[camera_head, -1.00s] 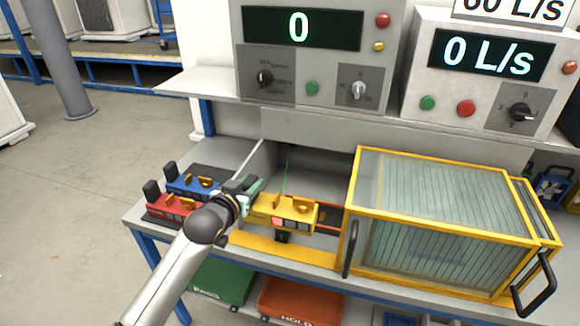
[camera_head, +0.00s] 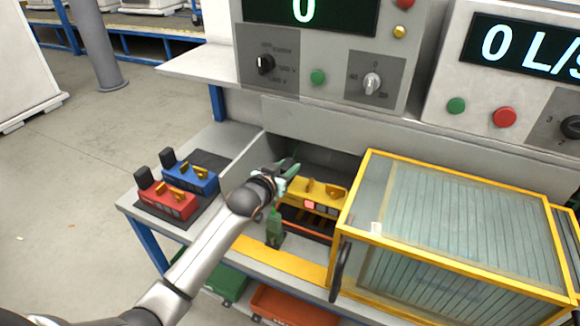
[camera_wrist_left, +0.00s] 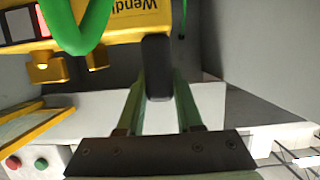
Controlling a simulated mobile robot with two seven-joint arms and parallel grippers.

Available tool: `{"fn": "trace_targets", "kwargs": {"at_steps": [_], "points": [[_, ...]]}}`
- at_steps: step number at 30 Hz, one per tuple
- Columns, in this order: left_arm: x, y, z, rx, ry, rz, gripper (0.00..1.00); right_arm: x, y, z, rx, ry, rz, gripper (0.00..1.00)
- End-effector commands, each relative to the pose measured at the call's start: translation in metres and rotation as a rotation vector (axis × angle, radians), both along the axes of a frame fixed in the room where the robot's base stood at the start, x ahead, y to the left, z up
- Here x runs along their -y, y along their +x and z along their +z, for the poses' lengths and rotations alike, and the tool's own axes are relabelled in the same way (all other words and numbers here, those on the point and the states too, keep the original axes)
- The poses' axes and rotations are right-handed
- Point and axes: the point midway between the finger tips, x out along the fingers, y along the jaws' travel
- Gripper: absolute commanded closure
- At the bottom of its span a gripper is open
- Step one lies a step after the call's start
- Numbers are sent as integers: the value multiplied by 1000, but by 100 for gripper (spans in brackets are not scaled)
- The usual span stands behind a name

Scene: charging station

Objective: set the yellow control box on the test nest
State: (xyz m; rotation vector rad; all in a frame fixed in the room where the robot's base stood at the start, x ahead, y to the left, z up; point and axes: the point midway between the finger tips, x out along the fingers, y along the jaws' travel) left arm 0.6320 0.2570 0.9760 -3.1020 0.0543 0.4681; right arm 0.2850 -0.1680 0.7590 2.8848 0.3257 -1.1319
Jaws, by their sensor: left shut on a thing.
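The yellow control box (camera_head: 312,197) hangs or rests at the bay under the left display panel, in the middle of the head view. It looks roughly level. My left gripper (camera_head: 287,172) is at its left end. In the left wrist view, the gripper's green fingers (camera_wrist_left: 160,90) are shut on the box's black end post, and the yellow body (camera_wrist_left: 130,20) fills the top left. Below the box, a dark fixture with orange-red rails (camera_head: 306,228), apparently the test nest, shows partly. I cannot tell whether box and fixture touch. My right gripper is out of view.
A yellow-framed clear guard (camera_head: 450,220) stands close on the right. A green upright part (camera_head: 274,228) stands in front of the fixture. Red (camera_head: 166,200) and blue (camera_head: 190,176) control boxes sit on a dark mat at the left. Green (camera_head: 226,280) and red bins (camera_head: 290,305) lie below.

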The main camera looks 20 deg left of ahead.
Motion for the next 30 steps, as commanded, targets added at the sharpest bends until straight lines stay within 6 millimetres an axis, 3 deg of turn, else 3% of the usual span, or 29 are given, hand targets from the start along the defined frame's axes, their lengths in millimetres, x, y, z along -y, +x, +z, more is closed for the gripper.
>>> {"fn": "trace_targets", "kwargs": {"at_steps": [10,30], "points": [[0,0,5,3,-6,1,100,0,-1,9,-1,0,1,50],[0,0,-52,3,-5,1,100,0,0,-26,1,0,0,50]]}}
